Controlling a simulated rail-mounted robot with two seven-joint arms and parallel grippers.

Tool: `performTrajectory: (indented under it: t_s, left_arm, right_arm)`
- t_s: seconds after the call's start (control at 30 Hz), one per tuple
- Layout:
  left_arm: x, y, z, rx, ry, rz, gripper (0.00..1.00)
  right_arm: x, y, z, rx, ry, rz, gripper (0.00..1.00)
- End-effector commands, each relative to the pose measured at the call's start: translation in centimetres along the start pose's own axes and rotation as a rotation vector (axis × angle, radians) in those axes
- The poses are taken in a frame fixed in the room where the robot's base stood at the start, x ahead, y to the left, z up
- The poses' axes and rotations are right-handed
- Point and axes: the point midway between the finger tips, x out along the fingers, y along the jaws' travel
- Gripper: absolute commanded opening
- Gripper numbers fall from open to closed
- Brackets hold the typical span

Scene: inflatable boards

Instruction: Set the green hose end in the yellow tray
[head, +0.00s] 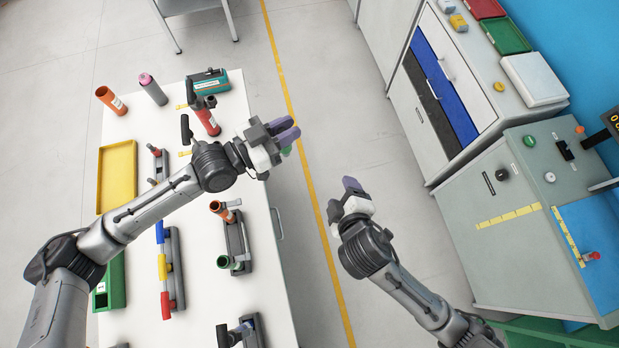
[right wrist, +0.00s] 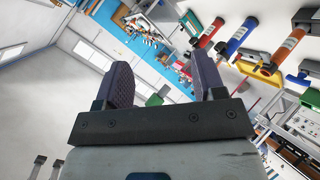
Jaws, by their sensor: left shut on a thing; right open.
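The yellow tray (head: 117,175) lies empty on the left side of the white table in the head view. My left gripper (head: 288,131) is shut, out past the table's right edge and well to the right of the tray. A small green piece, the green hose end (head: 287,152), shows just under its fingers; most of it is hidden by the gripper. My right gripper (head: 351,188) is open and empty over the floor, right of the table. Its two spread fingers also show in the right wrist view (right wrist: 165,82).
An orange cup (head: 108,98), a pink-topped grey cylinder (head: 152,88), a red cylinder (head: 207,121) and a teal box (head: 210,82) stand at the table's back. A green tray (head: 112,285) lies at left. Several fixtures with coloured parts stand mid-table. Grey cabinets line the right.

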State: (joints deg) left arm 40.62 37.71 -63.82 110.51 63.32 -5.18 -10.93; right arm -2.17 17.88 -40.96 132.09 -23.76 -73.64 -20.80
Motion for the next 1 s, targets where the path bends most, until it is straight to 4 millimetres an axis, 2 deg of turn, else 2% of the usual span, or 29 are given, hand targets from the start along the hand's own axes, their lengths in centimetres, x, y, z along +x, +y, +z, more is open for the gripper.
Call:
performTrajectory:
  t_s: [0.1,0.27,0.6,0.8,1.0]
  left_arm:
    - [0.0,0.0,0.0,0.000,0.000,0.000,0.00]
    - [0.0,0.0,0.0,0.000,0.000,0.000,0.00]
    - [0.0,0.0,0.0,0.000,0.000,0.000,0.00]
    - [0.0,0.0,0.0,0.000,0.000,0.000,0.00]
    - [0.0,0.0,0.0,0.000,0.000,0.000,0.00]
  right_arm:
    - [0.0,-1.0,-1.7,-0.318,0.075,0.087,0.63]
    - [-0.4,-1.4,-3.9,-0.723,0.140,0.228,0.63]
    - [-1.5,-0.1,-7.2,-1.487,0.111,0.569,0.63]
    - [-2.3,0.2,-8.5,-1.805,0.053,0.710,0.63]
    - [-2.6,0.1,-8.9,-1.996,-0.001,0.772,0.63]
